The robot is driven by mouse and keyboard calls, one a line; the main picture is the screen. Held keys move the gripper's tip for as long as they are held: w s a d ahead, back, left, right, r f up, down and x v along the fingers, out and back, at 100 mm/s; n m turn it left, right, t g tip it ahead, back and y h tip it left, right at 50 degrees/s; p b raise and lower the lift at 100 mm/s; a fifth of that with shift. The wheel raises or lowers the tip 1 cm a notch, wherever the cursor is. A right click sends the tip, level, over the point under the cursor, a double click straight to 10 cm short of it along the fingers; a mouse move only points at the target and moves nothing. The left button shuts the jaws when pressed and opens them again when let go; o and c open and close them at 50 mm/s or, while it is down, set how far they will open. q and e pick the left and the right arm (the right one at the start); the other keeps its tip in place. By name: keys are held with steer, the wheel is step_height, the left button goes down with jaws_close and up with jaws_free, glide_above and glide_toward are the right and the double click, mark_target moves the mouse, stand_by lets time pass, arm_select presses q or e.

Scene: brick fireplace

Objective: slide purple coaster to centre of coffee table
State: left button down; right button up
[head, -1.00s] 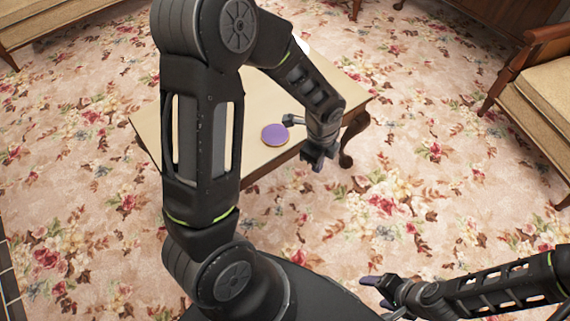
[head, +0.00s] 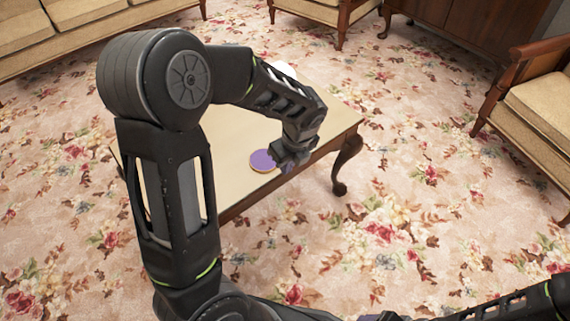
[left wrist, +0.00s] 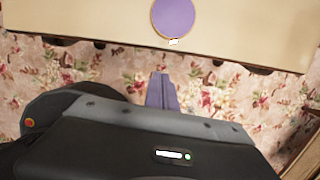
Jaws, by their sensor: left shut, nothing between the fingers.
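The purple coaster (head: 262,161) is round with a light tan rim and lies flat on the cream coffee table (head: 238,128), near its front edge. The coaster also shows in the left wrist view (left wrist: 173,17), close to the table's edge (left wrist: 85,27). My left gripper (head: 287,172) is just right of the coaster in the head view. In the left wrist view its purple fingers (left wrist: 162,80) are together and empty, seen against the carpet outside the table edge, apart from the coaster. My right gripper (head: 382,317) is mostly cut off at the bottom.
A white object (head: 285,69) is mostly hidden behind my left arm, which also covers part of the tabletop. A sofa (head: 60,40) and armchairs (head: 535,95) stand around on flowered carpet (head: 440,170). Open carpet lies right of the table.

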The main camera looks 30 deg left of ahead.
mark_target(273, 174)
arm_select(q)
steer(key=a+f+b, duration=0.1)
steer(key=f, duration=0.1)
steer(key=w+a+f+b, duration=0.1)
steer(key=a+f, duration=0.1)
steer(key=f, duration=0.1)
steer(key=a+f+b, duration=0.1)
steer(key=f, duration=0.2)
steer(key=shift+w+a, duration=0.25)
steer(key=shift+w, duration=0.15)
steer(key=shift+w+a+r, duration=0.1)
steer(key=shift+w+a, duration=0.1)
steer(key=shift+a, duration=0.35)
arm_select(e)
steer(key=f, duration=0.3)
steer(key=shift+w+d+f, duration=0.25)
